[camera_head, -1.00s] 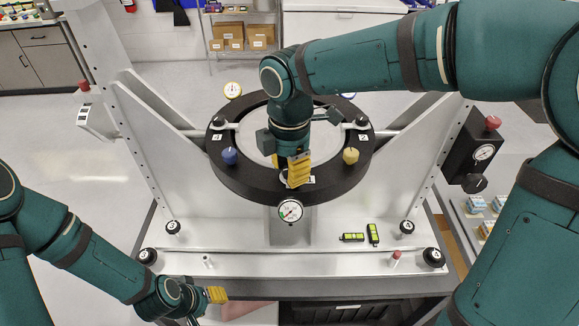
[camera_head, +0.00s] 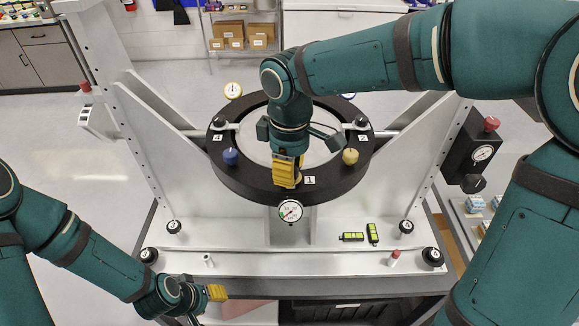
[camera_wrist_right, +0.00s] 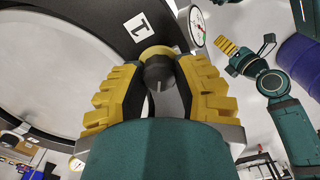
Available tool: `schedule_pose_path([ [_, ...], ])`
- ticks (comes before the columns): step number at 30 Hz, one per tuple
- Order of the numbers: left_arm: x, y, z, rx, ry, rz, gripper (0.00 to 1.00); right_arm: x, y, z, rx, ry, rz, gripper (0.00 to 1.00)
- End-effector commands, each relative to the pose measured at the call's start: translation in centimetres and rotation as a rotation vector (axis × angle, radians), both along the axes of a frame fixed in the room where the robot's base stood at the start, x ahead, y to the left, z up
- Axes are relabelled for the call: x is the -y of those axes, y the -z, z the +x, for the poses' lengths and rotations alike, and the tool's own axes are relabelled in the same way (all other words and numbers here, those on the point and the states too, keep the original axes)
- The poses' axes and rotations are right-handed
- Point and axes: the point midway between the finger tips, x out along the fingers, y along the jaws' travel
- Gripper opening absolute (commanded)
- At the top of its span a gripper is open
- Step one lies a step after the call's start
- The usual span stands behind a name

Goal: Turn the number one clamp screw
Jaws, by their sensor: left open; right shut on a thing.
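The black ring fixture (camera_head: 340,186) carries the label 1 (camera_head: 309,180) at its near side. My right gripper (camera_head: 286,172) reaches down onto the ring just left of this label. In the right wrist view, its yellow fingers are shut around the dark knob of the number one clamp screw (camera_wrist_right: 158,70), beside the label 1 (camera_wrist_right: 138,27). The knob's lower part is hidden. My left gripper (camera_head: 217,293) is open and empty, low in the head view at the table's front edge, away from the ring.
A blue knob (camera_head: 230,156) and a yellow knob (camera_head: 351,156) sit on the ring either side of my right gripper. A dial gauge (camera_head: 290,211) hangs close in front.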

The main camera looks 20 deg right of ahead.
Motion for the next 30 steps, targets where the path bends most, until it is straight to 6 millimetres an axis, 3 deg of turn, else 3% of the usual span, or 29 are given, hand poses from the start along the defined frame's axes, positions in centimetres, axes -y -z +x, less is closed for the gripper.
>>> schedule_pose_path([
  [30, 0.02, 0.44, 0.03, 0.000, 0.000, 0.001, 0.47, 0.16, 0.12, 0.09, -0.002, 0.895, -0.001, 0.00],
])
